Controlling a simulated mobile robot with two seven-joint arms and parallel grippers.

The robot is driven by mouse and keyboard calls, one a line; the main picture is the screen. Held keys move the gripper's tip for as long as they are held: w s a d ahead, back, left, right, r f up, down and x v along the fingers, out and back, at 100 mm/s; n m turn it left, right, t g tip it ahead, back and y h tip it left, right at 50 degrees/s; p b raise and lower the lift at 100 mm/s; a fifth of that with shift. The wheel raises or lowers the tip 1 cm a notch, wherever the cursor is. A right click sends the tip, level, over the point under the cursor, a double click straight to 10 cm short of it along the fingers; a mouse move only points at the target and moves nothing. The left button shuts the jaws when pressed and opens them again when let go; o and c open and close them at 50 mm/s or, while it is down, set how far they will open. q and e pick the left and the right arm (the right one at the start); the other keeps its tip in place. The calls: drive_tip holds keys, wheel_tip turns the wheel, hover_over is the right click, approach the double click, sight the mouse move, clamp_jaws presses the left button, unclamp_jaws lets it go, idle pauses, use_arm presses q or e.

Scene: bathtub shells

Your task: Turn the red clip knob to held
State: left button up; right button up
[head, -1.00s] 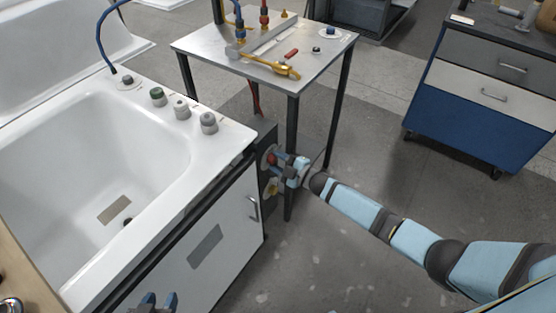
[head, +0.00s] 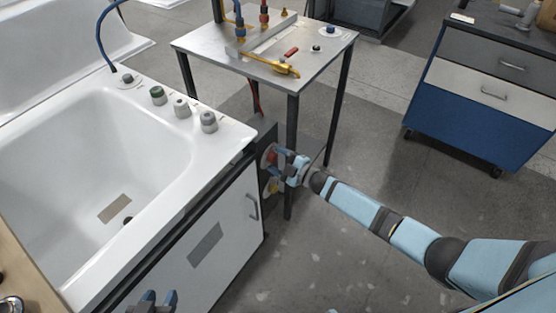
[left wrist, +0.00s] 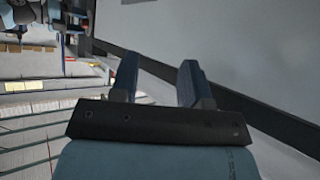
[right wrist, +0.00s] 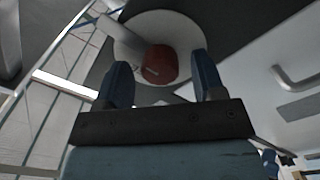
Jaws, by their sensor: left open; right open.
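The red clip knob (right wrist: 159,65) sits on a pale round plate (right wrist: 135,35) on the dark end panel beside the tub cabinet. In the head view the knob (head: 271,158) is partly covered by my right gripper (head: 278,157). In the right wrist view my right gripper (right wrist: 160,85) is open, with one finger on each side of the knob; I cannot tell whether the fingers touch it. My left gripper (head: 158,299) is open and empty in front of the white cabinet door. It also shows open in the left wrist view (left wrist: 155,75).
A white bathtub (head: 65,130) with several knobs on its rim stands left. A metal table (head: 215,43) with a yellow tool (head: 275,66) stands behind my right gripper. The cabinet door has a handle (head: 253,207). A blue drawer cabinet (head: 475,120) is right. Open floor lies between.

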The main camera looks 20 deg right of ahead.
use_arm(q)
drive_tip(key=shift+r+p, duration=0.15)
drive_tip(key=shift+p, duration=0.5)
use_arm(e)
drive_tip(key=v, duration=1.4)
drive_tip(key=shift+w, duration=0.1)
